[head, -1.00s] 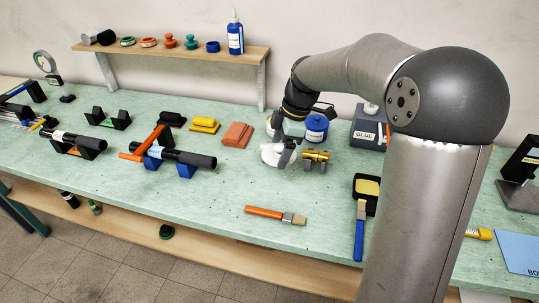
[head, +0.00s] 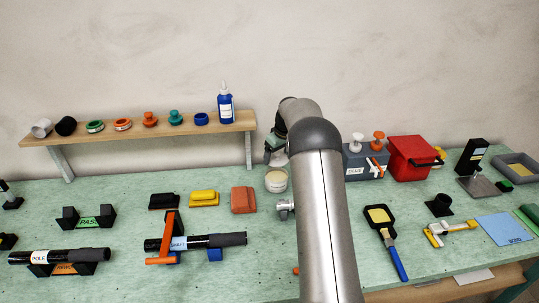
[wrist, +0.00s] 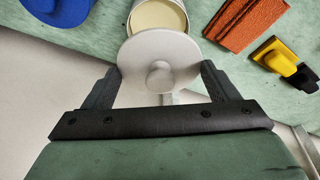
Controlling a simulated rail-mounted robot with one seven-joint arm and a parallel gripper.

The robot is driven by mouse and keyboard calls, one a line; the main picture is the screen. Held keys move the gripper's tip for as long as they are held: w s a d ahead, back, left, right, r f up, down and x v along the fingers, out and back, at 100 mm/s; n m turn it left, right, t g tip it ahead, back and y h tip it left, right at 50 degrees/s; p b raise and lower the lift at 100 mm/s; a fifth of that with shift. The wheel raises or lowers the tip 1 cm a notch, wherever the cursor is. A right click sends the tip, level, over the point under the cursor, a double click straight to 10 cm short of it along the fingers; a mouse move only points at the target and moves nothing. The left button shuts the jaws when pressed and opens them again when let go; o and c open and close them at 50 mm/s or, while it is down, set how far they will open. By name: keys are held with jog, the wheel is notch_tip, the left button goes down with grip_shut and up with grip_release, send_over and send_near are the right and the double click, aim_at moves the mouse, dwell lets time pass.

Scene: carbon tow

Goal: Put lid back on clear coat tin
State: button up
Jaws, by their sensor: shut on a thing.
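The clear coat tin (head: 276,184) stands open on the bench, just left of my arm in the head view, with cream contents showing. Its open mouth also shows at the top of the wrist view (wrist: 160,16). The pale grey round lid (wrist: 182,55) with a centre knob sits between the fingers of my gripper (wrist: 160,82), which is shut on it. In the wrist view the lid overlaps the tin's near rim; it looks apart from the tin. In the head view my gripper (head: 276,150) is above and behind the tin, and the lid is mostly hidden there.
A blue round thing (wrist: 55,12) is beside the tin in the wrist view. The grey glue box (head: 365,165) stands to the right. A shelf (head: 150,130) runs behind.

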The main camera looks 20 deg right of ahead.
jog(key=shift+d+f, duration=0.1)
jog(key=shift+f, duration=0.45)
jog(key=shift+f+b, duration=1.75)
jog(key=shift+f, duration=0.85)
jog(key=shift+f+b, duration=0.15)
jog(key=shift+b, duration=0.5)
dwell(0.4)
jog(key=o, duration=0.9)
